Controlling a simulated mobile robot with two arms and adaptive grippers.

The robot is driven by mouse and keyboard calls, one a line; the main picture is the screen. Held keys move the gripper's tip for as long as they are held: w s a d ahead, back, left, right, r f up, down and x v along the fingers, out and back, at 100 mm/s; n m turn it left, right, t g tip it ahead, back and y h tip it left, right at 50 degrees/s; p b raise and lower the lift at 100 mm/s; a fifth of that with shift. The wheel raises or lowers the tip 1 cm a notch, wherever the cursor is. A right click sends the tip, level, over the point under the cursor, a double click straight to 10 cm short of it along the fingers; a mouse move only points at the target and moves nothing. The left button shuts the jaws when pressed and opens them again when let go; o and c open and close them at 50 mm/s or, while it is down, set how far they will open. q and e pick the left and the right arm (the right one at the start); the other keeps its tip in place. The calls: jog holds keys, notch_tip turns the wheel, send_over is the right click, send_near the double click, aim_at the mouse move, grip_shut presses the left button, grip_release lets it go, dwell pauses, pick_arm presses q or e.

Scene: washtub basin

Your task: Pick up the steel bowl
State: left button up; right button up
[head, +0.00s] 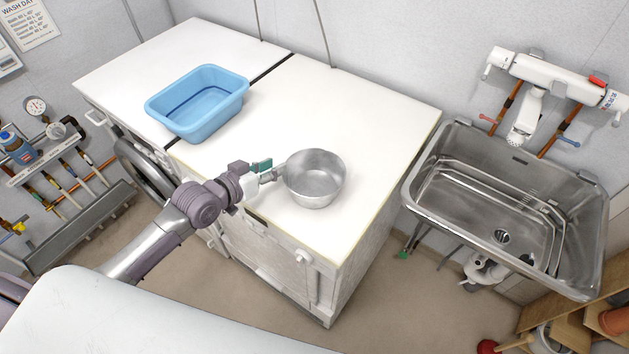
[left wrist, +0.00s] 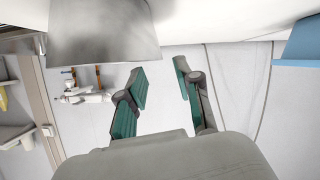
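The steel bowl (head: 314,180) stands upright on the white worktop, near its front edge. In the left wrist view, part of the bowl (left wrist: 105,32) fills the upper left, and the rest is cut off by the frame. My left gripper (head: 268,170) is just left of the bowl in the head view, its fingertips close to the bowl's wall. I cannot tell whether they touch it. In the left wrist view its two green-padded fingers (left wrist: 158,74) are apart, with only the background wall seen between them. My right gripper is in neither view.
A blue plastic basin (head: 198,102) stands on the worktop (head: 372,115) at the back left; it also shows in the left wrist view (left wrist: 298,42). A steel sink (head: 500,205) is on the right, beyond a gap. The worktop behind the bowl is clear.

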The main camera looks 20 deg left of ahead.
aim_at(290, 159)
pick_arm(q)
jog(key=shift+x, duration=0.8)
jog(key=shift+w+d, duration=0.1)
jog(key=shift+w, duration=0.1)
jog(key=p+x, duration=0.1)
jog(key=x, duration=0.2)
jog(key=shift+w+d+f+p, duration=0.1)
jog(key=shift+w+d+p, duration=0.1)
jog(key=shift+w+p, duration=0.1)
jog(key=shift+w+d+f, duration=0.2)
jog(key=shift+w+f, duration=0.05)
jog(key=shift+w, duration=0.2)
jog(key=shift+s, duration=0.15)
jog(key=shift+c, duration=1.2)
grip_shut()
